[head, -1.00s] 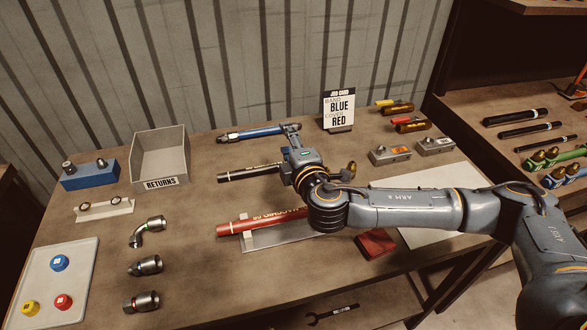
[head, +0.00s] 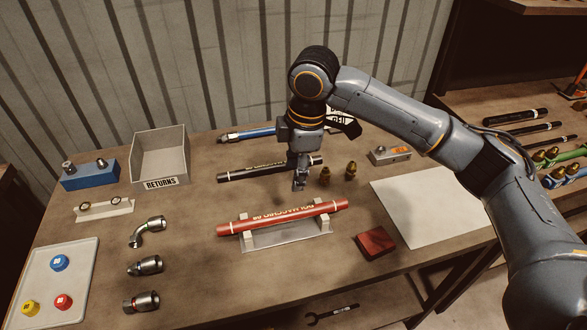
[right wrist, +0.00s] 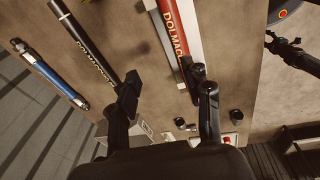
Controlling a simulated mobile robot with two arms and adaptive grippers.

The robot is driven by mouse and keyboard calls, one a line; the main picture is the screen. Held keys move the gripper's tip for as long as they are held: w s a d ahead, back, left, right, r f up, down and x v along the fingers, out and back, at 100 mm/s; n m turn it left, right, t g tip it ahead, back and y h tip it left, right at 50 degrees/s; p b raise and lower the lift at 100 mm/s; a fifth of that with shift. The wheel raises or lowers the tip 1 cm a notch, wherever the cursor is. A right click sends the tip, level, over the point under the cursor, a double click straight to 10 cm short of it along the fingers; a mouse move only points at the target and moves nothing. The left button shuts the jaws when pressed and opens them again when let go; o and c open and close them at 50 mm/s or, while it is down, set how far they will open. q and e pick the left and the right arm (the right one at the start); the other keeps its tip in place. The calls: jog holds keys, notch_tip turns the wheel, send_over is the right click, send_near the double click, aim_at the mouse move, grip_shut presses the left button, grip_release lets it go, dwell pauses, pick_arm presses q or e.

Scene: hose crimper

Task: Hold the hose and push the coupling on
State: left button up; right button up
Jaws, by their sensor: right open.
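The red hose (head: 283,214) with gold lettering lies in a light cradle (head: 290,238) at the middle of the table. The black hose (head: 240,173) lies behind it, and a blue hose (head: 250,133) with metal ends lies at the back. That gripper points down near the black hose's right end, behind the red hose. In the right wrist view its fingers (right wrist: 165,92) are apart with nothing between them.
Metal fittings (head: 150,264), a returns bin (head: 162,165), a blue block (head: 90,176) and a tray with coloured caps (head: 62,290) are on the left. A red block (head: 372,244) and a white sheet (head: 425,205) lie right. My right arm covers much of the job card.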

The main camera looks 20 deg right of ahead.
aim_at(285, 213)
jog(key=shift+n+g+y, duration=0.4)
jog(key=shift+g, duration=0.2)
jog(key=a+f, duration=0.1)
jog(key=f, duration=0.2)
jog(key=s+f, duration=0.1)
jog(key=f, duration=0.2)
jog(key=s+a+f, duration=0.1)
jog(key=f, duration=0.3)
jog(key=shift+a+f, duration=0.1)
jog(key=shift+a, duration=0.25)
jog(key=shift+c, duration=0.4)
grip_shut()
jog(key=c, duration=0.6)
grip_release()
grip_shut()
